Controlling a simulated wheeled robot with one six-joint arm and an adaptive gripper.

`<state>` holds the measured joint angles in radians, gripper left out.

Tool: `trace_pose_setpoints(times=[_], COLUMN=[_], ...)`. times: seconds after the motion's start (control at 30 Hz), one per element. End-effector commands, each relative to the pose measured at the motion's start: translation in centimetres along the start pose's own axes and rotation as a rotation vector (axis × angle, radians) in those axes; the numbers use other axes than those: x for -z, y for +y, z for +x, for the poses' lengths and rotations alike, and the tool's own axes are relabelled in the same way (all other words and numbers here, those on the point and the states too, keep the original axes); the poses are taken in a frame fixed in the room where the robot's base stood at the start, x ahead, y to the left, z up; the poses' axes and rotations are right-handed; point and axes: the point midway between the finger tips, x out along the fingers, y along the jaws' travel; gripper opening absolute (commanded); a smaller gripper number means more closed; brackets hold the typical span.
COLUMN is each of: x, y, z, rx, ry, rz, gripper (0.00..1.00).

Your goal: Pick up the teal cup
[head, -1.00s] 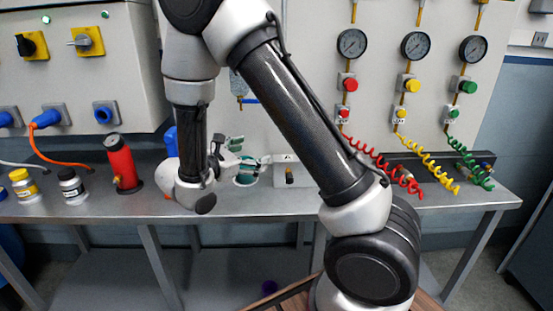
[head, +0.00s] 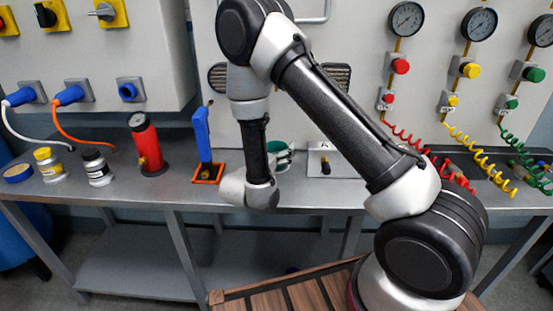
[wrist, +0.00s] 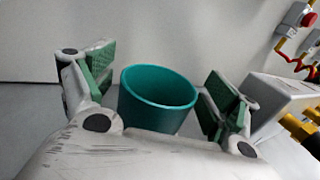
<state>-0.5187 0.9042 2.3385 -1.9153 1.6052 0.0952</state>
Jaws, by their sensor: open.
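The teal cup (wrist: 158,98) stands upright, open at the top, on the grey bench in the wrist view. My gripper (wrist: 160,82) is open, with one green-padded finger at each side of the cup. Gaps show between the pads and the cup, and the lower part of the cup is hidden behind the gripper body. In the head view, a small patch of teal (head: 277,146) shows just right of my wrist; most of the gripper and cup are hidden by my arm there.
A blue-handled item on an orange base (head: 207,172) stands left of my wrist. A red cylinder (head: 146,145) and small bottles (head: 96,168) are farther left. A switch box (head: 333,160) stands to the right, with coiled hoses (head: 480,160) beyond. A panel wall rises behind.

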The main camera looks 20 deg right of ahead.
Motion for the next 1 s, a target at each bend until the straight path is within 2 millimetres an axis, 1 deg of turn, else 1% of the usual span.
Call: trace_pose_setpoints(times=[0.23,0.37,0.4,0.47,0.5,0.57,0.6,1.0], x=[0.0,0.0,-0.01,0.0,-0.01,-0.01,-0.01,-0.43], y=[0.02,0.01,0.01,0.01,0.01,0.0,0.0,0.38], z=[0.2,0.19,0.19,0.19,0.19,0.18,0.18,-0.04], rx=[0.0,0.0,0.0,0.0,0.0,0.0,0.0,0.003], ry=[0.0,0.0,0.0,0.0,0.0,0.0,0.0,0.0], rz=[0.0,0.0,0.0,0.0,0.0,0.0,0.0,0.001], gripper=[0.88,0.64,0.57,0.46,0.39,0.38,0.34,0.34])
